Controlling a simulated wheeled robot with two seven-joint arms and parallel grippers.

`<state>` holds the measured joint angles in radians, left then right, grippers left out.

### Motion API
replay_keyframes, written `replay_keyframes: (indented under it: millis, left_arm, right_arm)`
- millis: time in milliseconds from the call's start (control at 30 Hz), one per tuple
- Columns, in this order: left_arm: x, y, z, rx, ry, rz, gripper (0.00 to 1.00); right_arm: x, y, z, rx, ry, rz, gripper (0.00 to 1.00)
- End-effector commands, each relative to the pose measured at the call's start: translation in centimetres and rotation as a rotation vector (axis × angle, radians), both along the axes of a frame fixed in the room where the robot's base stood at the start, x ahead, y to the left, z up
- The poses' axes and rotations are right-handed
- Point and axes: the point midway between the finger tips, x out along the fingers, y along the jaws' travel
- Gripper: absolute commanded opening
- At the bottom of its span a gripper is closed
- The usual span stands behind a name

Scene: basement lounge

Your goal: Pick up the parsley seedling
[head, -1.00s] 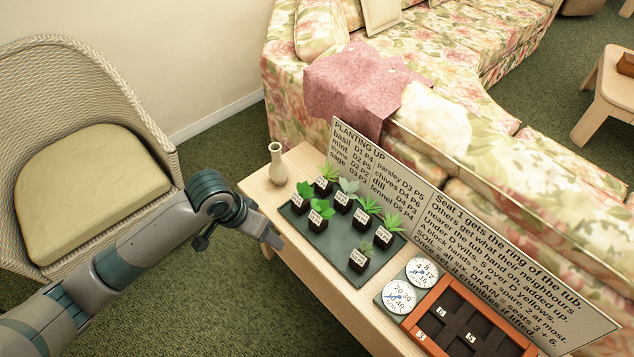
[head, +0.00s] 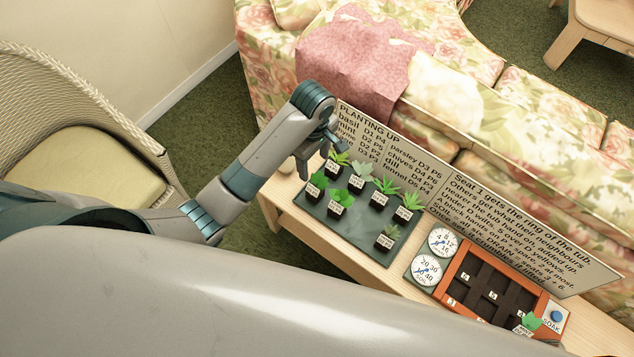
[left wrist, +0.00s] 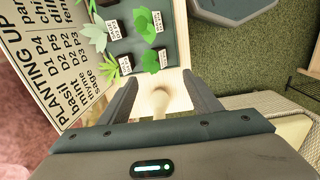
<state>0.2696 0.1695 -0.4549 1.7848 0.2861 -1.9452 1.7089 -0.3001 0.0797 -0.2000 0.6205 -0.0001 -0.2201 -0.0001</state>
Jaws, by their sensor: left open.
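Several seedlings in dark labelled pots, such as a feathery one (head: 384,188) and a broad-leaved one (head: 341,198), stand on a dark green tray (head: 345,227). Their labels are too small for me to tell which is parsley. My left gripper (head: 318,152) is open and empty above the tray's far left end. My right gripper is out of view.
A "PLANTING UP" board (head: 385,150) and a rules board (head: 520,230) stand behind the tray. A wicker chair (head: 90,110) stands left.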

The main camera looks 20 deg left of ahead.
Motion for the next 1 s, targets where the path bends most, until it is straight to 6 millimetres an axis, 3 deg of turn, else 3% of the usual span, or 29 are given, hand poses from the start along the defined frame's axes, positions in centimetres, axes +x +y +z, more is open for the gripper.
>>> replay_keyframes:
  millis: [367, 533, 1000]
  left_arm:
    - [0.0, 0.0, -0.1, 0.000, 0.001, 0.003, 0.58]
    - [0.0, 0.0, -1.2, 0.001, 0.003, 0.002, 0.58]
    - [0.0, 0.0, -9.1, 0.001, 0.004, 0.002, 0.58]
  right_arm:
    - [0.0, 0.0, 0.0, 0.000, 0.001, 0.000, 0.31]
    - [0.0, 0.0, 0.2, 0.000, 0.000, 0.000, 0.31]
    - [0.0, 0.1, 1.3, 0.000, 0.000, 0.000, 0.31]
